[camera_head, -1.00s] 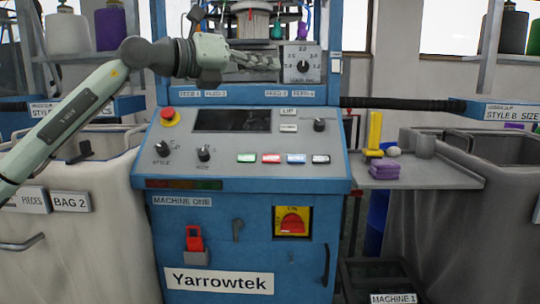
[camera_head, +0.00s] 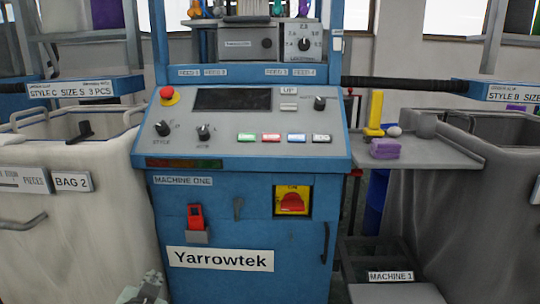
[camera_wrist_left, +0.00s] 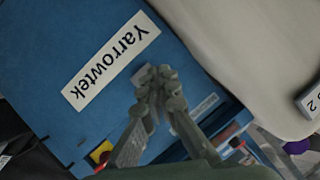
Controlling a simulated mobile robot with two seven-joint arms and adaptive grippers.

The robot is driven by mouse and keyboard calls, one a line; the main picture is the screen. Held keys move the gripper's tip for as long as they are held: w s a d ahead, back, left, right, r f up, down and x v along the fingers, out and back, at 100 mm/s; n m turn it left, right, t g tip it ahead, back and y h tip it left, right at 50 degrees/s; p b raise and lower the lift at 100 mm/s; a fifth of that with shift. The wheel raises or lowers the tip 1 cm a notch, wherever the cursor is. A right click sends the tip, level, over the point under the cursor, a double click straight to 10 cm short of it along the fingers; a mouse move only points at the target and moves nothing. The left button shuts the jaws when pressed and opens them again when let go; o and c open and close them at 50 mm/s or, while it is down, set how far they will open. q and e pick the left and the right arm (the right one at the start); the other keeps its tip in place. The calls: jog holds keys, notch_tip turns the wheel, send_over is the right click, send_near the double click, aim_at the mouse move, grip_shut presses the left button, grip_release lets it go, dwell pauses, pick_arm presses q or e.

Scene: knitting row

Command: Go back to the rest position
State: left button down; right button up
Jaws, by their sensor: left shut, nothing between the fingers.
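My left gripper (camera_head: 150,287) shows only in part at the bottom edge of the head view, low in front of the blue Yarrowtek machine (camera_head: 250,217) and the pale bag bin. In the left wrist view the gripper (camera_wrist_left: 158,80) has its fingers together and empty, with the machine's blue front (camera_wrist_left: 75,45) and the white Yarrowtek label (camera_wrist_left: 110,60) behind it. My right gripper is in neither view.
The control panel (camera_head: 300,112) is clear of my arm. The bag bin (camera_head: 75,225) stands at left, a grey bin (camera_head: 450,210) at right. A side shelf (camera_head: 430,155) holds a purple folded piece (camera_head: 385,149) and a yellow item (camera_head: 375,115).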

pick_arm(q)
jog(key=s+a+f+n+g+h, duration=0.1)
jog(key=s+f+g, duration=0.4)
jog(key=s+f, duration=0.6)
jog(key=s+f+n+g+h, duration=0.1)
jog(key=s+f+g, duration=0.5)
jog(key=s, duration=0.9)
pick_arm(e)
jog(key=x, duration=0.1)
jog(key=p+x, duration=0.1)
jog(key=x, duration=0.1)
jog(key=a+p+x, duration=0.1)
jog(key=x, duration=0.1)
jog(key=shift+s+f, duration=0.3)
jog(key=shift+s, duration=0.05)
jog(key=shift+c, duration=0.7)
pick_arm(q)
jog(key=s+x, duration=0.1)
jog(key=x, duration=0.5)
jog(key=shift+d+f+t, duration=0.2)
jog(key=shift+f+t, duration=0.1)
jog(key=shift+f, duration=0.25)
